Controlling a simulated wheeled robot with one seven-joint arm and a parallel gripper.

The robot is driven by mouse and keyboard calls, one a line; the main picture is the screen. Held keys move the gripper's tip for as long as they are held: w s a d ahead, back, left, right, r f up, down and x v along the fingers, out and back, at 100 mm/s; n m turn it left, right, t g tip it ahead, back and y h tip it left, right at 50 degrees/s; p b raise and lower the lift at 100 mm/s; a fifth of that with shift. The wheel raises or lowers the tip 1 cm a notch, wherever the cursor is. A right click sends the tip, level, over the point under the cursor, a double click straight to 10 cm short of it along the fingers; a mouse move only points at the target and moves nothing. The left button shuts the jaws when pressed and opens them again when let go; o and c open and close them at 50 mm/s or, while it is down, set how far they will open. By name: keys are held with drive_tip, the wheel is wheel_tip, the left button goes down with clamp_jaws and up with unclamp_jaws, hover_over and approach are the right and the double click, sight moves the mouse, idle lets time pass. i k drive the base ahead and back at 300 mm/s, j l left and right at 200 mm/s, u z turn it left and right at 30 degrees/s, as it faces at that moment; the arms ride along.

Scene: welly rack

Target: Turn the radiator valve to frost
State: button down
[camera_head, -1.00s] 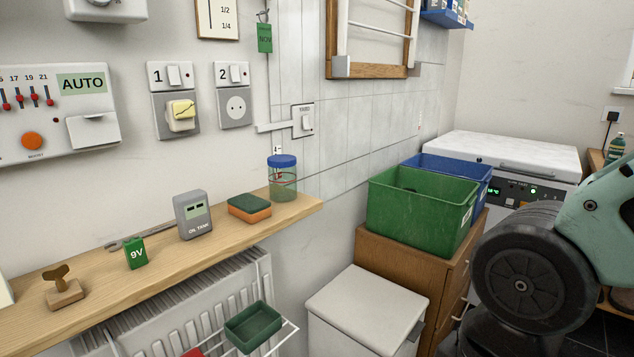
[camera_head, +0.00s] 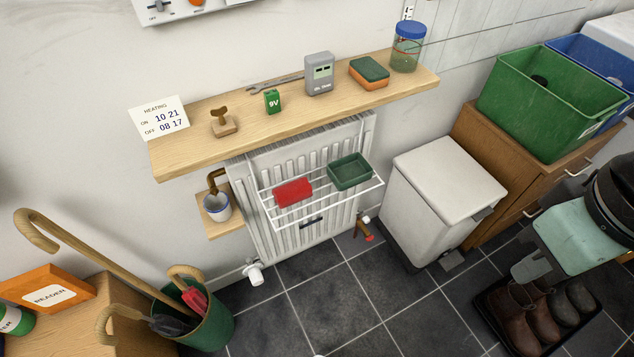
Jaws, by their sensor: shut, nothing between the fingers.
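The radiator (camera_head: 245,215) hangs on the wall under the wooden shelf. A white valve head (camera_head: 255,273) sticks out low at the radiator's left bottom corner, just above the floor. Its markings are too small to read, so its setting cannot be told. A small brass fitting with a red part (camera_head: 366,229) is low at the radiator's right side.
A wire rack (camera_head: 330,204) with a red item and green tray hangs on the radiator. The green umbrella bin (camera_head: 215,325) with canes stands left of the valve. A white pedal bin (camera_head: 430,200) stands right. Tiled floor before the radiator is clear.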

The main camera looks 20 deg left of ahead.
sight(255, 275)
drive_tip(key=u, duration=1.75)
drive_tip(key=k+j+u, duration=0.15)
drive_tip(key=u, duration=0.25)
drive_tip(key=k+j, duration=0.05)
drive_tip(key=k, duration=0.05)
